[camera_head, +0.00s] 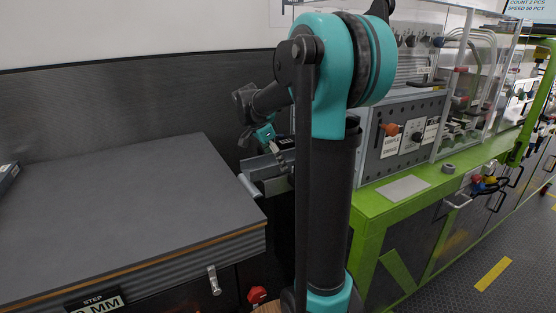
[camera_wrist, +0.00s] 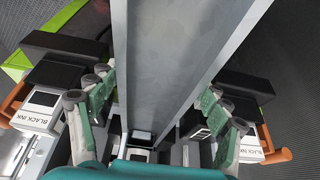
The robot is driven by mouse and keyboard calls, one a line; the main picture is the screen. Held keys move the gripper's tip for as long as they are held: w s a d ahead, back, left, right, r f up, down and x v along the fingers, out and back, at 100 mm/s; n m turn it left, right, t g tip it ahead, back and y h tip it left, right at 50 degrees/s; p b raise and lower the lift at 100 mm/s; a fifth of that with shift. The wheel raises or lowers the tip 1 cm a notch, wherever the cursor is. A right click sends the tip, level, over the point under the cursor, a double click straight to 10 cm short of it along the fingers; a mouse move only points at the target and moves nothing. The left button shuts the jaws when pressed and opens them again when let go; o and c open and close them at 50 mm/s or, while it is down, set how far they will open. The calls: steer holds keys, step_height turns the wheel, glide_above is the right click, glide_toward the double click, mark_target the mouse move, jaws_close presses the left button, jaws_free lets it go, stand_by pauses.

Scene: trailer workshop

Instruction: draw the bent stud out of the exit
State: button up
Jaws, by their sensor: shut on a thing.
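The stud (camera_wrist: 165,60), a grey metal channel with upturned side flanges, runs from the top of the wrist view down between my fingers. My gripper (camera_wrist: 158,112) has its teal, grey-jointed fingers on either side of the stud and is shut on it. In the head view my gripper (camera_head: 268,140) is small and partly hidden by my arm, at the near end of the green machine. A grey metal piece (camera_head: 262,172) shows just below it at the exit; I cannot tell stud from exit there. Any bend in the stud is not clear.
A dark grey bench top (camera_head: 120,215) lies left of my arm, with a latch (camera_head: 214,280) on its front. The green-framed machine (camera_head: 405,205) stands right. White "BLACK INK" boxes (camera_wrist: 33,108) with orange parts flank the fingers. The floor at the right is clear.

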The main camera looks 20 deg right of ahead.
steer(key=shift+s+a, duration=0.9)
steer(key=shift+a, duration=3.8)
steer(key=shift+s+a, duration=0.95)
steer(key=shift+a, duration=3.8)
steer(key=shift+s+a, duration=0.9)
steer(key=shift+a, duration=3.8)
steer(key=v, duration=1)
steer(key=shift+a, duration=0.1)
